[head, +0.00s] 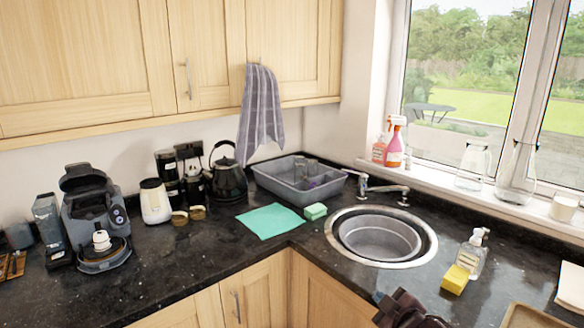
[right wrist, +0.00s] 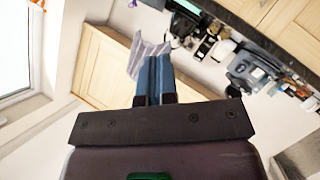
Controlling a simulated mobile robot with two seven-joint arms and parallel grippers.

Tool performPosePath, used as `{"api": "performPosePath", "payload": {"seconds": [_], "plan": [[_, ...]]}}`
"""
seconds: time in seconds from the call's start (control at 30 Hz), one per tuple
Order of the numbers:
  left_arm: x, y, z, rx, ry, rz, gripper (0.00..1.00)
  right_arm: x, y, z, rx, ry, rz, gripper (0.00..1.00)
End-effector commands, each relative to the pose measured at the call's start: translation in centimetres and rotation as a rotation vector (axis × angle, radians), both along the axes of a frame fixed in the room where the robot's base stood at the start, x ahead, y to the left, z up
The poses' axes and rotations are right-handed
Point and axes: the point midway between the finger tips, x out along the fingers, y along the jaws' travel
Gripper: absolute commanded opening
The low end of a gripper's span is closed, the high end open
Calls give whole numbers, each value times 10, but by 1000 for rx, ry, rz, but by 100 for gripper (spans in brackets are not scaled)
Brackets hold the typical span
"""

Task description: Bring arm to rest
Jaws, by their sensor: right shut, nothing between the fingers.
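My right gripper (head: 379,296) shows at the bottom of the head view, in front of the counter's front edge and below the sink. Only its dark body and a bluish tip show there. In the right wrist view its two blue fingers (right wrist: 155,60) lie side by side, shut with nothing between them. The wrist view is tilted, with the counter at the upper right. My left gripper is not in either view.
A round sink (head: 333,228) is set in the dark granite counter (head: 180,262). A yellow sponge (head: 455,279) and soap bottle (head: 471,256) stand right of it. A tray edge (head: 520,314) is at the bottom right. A grey dish rack (head: 270,186) stands behind.

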Motion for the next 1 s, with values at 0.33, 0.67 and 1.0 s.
{"api": "performPosePath", "payload": {"seconds": [0.33,0.67,1.0], "plan": [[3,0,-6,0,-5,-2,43,-102,-19,-60,422,29,-165,0],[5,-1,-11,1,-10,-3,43,-216,-58,-137,517,163,-396,0],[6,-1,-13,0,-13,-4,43,-290,-69,-186,525,288,-508,0]]}}
